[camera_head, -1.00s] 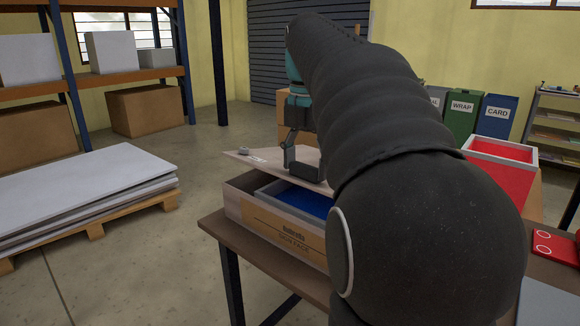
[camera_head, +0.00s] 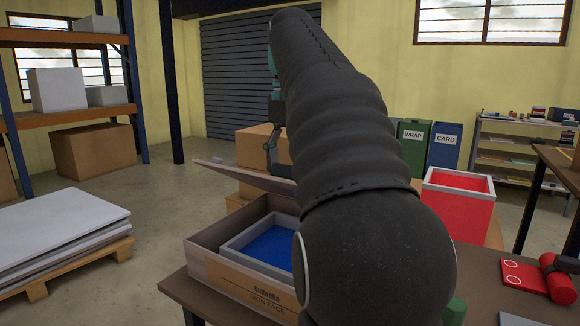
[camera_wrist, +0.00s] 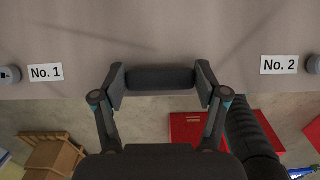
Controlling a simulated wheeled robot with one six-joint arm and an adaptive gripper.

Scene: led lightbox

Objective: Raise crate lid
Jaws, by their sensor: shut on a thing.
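The crate (camera_head: 232,279) is a pale wooden box with a "SIGN FACE" label, standing on the brown table. Its lid (camera_head: 236,177) is tilted up above the open box, clear of the near wall. Inside the crate is a grey frame (camera_head: 240,242) with a blue inside (camera_head: 270,249). My gripper (camera_head: 273,158) is at the lid's top, partly hidden by my arm. In the wrist view my gripper (camera_wrist: 160,84) is shut on a dark handle bar (camera_wrist: 160,76) on the lid.
Cardboard boxes (camera_head: 262,150) stand behind the crate. A pallet of white sheets (camera_head: 50,232) is on the floor at left. My arm hides the crate's right side.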

